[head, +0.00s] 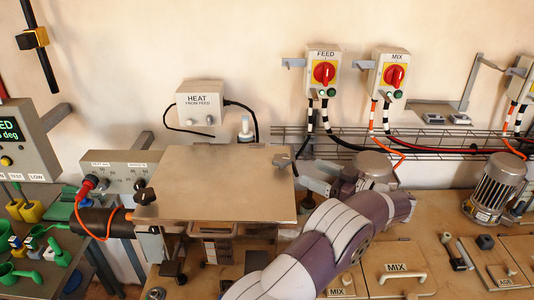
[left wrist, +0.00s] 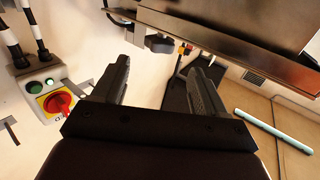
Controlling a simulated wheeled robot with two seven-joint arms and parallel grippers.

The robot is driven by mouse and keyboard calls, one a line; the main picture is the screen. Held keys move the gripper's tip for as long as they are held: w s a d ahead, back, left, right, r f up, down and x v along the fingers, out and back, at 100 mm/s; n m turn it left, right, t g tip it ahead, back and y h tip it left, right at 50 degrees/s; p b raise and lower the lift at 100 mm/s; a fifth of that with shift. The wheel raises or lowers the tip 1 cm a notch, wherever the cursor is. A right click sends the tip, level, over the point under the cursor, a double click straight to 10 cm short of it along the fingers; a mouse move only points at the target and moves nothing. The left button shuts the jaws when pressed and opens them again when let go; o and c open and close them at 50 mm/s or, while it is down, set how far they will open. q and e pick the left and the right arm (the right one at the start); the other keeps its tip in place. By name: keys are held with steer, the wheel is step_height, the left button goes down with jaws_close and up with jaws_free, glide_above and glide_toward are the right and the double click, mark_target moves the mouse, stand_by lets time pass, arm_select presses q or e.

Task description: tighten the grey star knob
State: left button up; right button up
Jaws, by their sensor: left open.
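A dark grey star knob (head: 283,160) sits at the right rear corner of the flat metal lid (head: 215,185). In the left wrist view a dark knob (left wrist: 158,43) shows under the metal edge, ahead of my fingers and roughly between their lines. My left gripper (head: 309,179) is to the right of the knob, pointing left toward it. In the left wrist view its two fingers (left wrist: 160,80) are spread, with nothing held between them. The knob appears apart from the fingers. A second, darker knob (head: 145,196) is at the lid's left edge. My right gripper is not in view.
The HEAT box (head: 200,103) is on the wall behind the lid. FEED (head: 323,72) and MIX (head: 390,74) switches hang above a wire cable tray (head: 440,140). A motor (head: 495,187) stands at the right. A pale blue rod (left wrist: 273,131) lies on the bench.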

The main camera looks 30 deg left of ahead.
mark_target(289, 162)
arm_select(q)
steer(key=a+p, duration=0.1)
steer(key=a, duration=0.2)
steer(key=w+a+p, duration=0.1)
steer(key=a, duration=0.3)
steer(key=a+p, duration=0.2)
steer(key=a, duration=0.2)
steer(key=shift+w+r, duration=0.1)
steer(key=shift+w, duration=0.2)
steer(key=shift+d, duration=0.2)
steer(key=c, duration=1)
